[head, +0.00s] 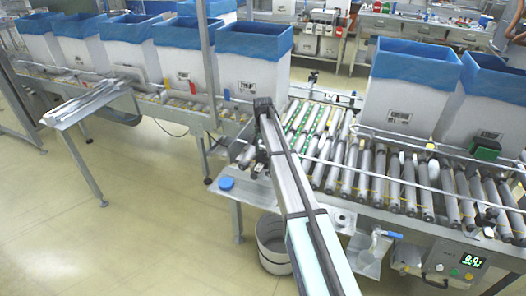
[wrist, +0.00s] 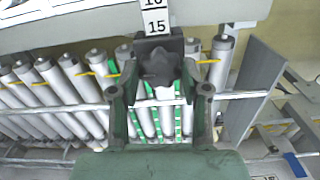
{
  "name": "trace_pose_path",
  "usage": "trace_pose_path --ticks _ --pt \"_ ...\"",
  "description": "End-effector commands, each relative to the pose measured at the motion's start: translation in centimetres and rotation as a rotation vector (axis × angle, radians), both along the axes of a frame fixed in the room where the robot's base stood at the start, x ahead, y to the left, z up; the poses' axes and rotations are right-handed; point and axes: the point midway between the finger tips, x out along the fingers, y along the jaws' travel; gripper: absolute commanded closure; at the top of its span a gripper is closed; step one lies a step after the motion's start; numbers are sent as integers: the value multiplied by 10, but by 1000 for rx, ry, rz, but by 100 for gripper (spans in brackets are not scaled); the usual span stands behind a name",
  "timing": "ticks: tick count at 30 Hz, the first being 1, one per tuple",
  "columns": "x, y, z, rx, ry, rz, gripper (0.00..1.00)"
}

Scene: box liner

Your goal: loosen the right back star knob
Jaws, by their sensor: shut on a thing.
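A dark grey star knob (wrist: 162,68) sits under a dark block in the upper middle of the wrist view, just below a white scale marked 15. My gripper (wrist: 160,88) has its green-grey fingers on either side of the knob and is shut on it. The knob's lobes show between the fingers; the contact faces are hard to see. In the head view my arm reaches to the left end of the roller conveyor (head: 430,172), and I cannot make out the held knob there. Another small dark knob (head: 313,76) stands at the conveyor's back rail.
Blue-lined white boxes (head: 253,68) stand in a row at the back left, and more boxes (head: 405,95) stand on the rollers at right. A blue button (head: 227,183) is at the front left corner. A grey bin (head: 273,243) stands below. Metal rails run close by my gripper.

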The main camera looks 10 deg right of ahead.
Motion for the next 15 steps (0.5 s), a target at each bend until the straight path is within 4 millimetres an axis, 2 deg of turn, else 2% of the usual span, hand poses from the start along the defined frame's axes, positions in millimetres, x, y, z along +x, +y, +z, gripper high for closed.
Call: trace_pose_path --ticks 15 --pt "-1 0 -1 0 2 491 89"
